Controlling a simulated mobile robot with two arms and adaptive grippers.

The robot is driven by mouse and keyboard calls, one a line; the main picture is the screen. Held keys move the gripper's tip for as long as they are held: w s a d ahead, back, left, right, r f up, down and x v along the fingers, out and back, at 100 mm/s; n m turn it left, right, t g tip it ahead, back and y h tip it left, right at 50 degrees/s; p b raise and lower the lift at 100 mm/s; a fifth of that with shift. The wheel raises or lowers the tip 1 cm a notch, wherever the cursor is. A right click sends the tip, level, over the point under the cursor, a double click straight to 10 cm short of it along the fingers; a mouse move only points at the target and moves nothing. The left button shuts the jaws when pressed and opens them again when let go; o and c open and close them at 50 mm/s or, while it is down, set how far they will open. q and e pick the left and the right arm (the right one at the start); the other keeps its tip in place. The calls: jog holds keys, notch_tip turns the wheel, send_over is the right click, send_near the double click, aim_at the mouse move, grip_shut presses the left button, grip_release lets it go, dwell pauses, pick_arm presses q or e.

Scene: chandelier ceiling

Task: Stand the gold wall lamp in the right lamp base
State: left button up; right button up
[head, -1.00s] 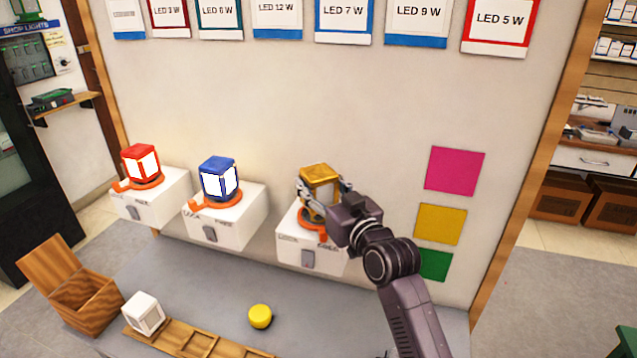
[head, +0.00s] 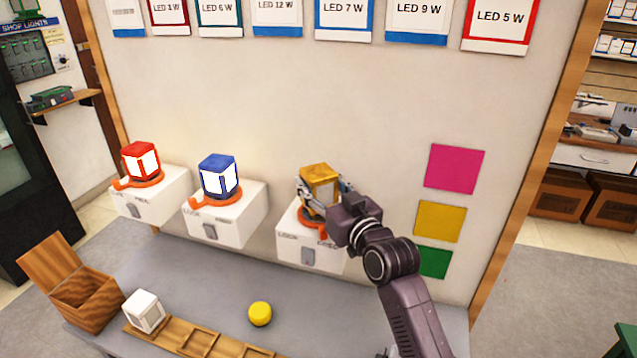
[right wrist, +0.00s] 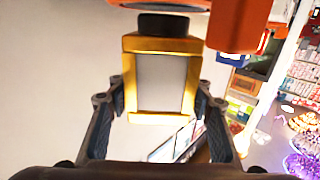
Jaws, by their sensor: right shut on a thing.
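The gold wall lamp (head: 320,180) is upright at the right lamp base (head: 308,255), a white wall box with an orange ring (head: 312,217). My right gripper (head: 322,190) is shut on the lamp, with a finger on each side. In the right wrist view the lamp (right wrist: 162,83) appears upside down between the fingers (right wrist: 160,110). Its black end is close to the orange ring (right wrist: 160,4) at the top edge. I cannot tell whether it is seated or just above the ring. Its panels look unlit. My left gripper is not in view.
A lit red lamp (head: 141,160) and a lit blue lamp (head: 219,176) stand in the left and middle bases.

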jog(key=shift+f+b, duration=0.45)
jog(key=shift+f, duration=0.3)
dwell(0.5)
jog(key=o, duration=1.4)
jog(key=shift+o, duration=0.2)
jog(key=shift+f, duration=0.1)
jog(key=shift+s+d, duration=0.1)
jog(key=shift+s, duration=0.05)
